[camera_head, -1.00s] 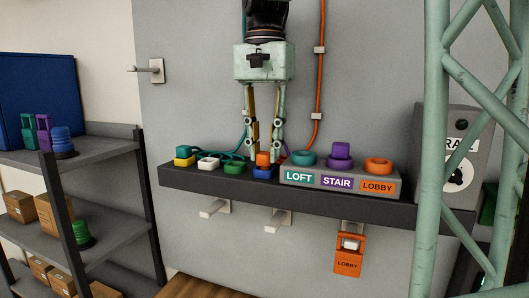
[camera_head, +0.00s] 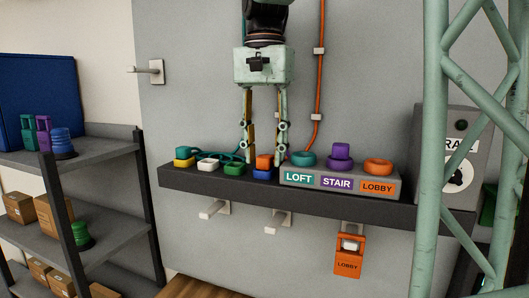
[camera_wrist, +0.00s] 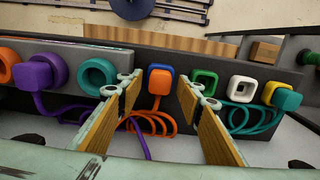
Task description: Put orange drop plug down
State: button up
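The orange drop plug (camera_head: 264,161) sits upright in the blue socket (camera_head: 263,175) on the dark shelf. In the wrist view the orange plug (camera_wrist: 160,81) covers most of the blue socket (camera_wrist: 154,68), and its orange cord coils below it. My gripper (camera_head: 264,159) is open, with one finger on each side of the plug. In the wrist view the fingers of my gripper (camera_wrist: 168,88) stand clear of the plug, with gaps on both sides.
Left of the plug are a green socket (camera_head: 234,168), a white socket (camera_head: 208,163) and a teal plug (camera_head: 184,152) on a yellow socket. Right is the console with a teal ring (camera_head: 303,159), purple plug (camera_head: 340,150) and empty orange ring (camera_head: 378,166). Cords coil behind.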

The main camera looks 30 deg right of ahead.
aim_at(265, 156)
jog(key=shift+r, duration=0.15)
notch_tip(265, 156, up, 12)
jog(key=shift+r+p, duration=0.15)
jog(key=shift+p, duration=0.2)
dwell(0.5)
dwell(0.8)
